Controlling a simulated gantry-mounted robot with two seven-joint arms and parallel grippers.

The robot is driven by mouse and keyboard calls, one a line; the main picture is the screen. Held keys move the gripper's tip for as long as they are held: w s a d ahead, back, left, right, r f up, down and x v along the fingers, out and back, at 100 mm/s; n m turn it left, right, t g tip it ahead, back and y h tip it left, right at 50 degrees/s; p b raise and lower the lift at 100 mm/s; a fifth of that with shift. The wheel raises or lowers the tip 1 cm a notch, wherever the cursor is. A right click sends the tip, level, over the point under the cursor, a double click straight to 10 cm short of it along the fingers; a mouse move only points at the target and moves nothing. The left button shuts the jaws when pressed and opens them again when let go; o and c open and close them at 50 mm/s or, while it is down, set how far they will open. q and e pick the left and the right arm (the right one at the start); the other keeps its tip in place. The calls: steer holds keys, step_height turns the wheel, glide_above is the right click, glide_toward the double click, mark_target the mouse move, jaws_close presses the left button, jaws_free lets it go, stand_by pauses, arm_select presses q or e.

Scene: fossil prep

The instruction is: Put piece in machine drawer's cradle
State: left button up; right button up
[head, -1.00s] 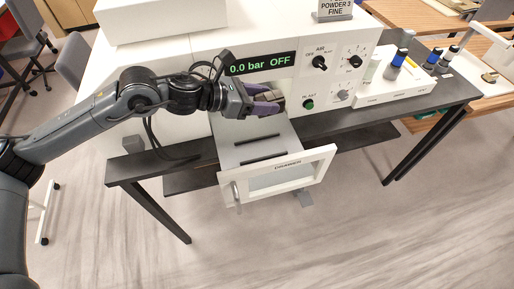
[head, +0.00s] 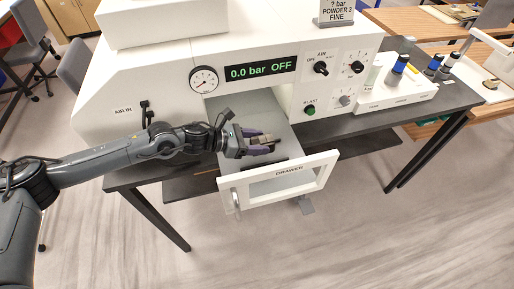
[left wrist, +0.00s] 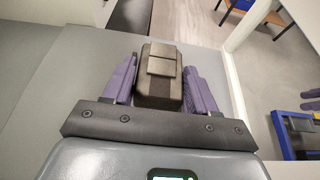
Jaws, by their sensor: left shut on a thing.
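The piece is a brown-grey block (left wrist: 160,78) with a raised slab on top. My left gripper (head: 268,143) is shut on it, with a purple finger along each side in the left wrist view. In the head view the piece (head: 262,139) is partly hidden by the fingers. Gripper and piece are over the open drawer (head: 319,169), inside its outline. A dark cradle bar (head: 262,162) shows on the drawer floor just in front of the gripper; the rest of the cradle is hidden. I cannot tell whether the piece touches it. Purple fingers, apparently my right gripper's (left wrist: 312,101), show at the left wrist view's right edge.
The white machine (head: 150,80) stands behind the drawer, with a display (head: 261,69) reading 0.0 bar OFF, a gauge and knobs. A white holder (head: 395,94) with blue-topped bottles stands at right.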

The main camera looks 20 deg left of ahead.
arm_select(q)
steer(key=shift+f+p, duration=0.3)
steer(key=shift+f, duration=1.5)
steer(key=o, duration=1.4)
steer(key=shift+a, duration=0.1)
steer(key=b+v, duration=0.2)
steer(key=v, duration=0.8)
steer(key=shift+s+a+r, duration=0.15)
steer(key=shift+s+a, duration=0.1)
steer(key=shift+s+a+r, duration=0.3)
steer(key=shift+s+a, duration=0.05)
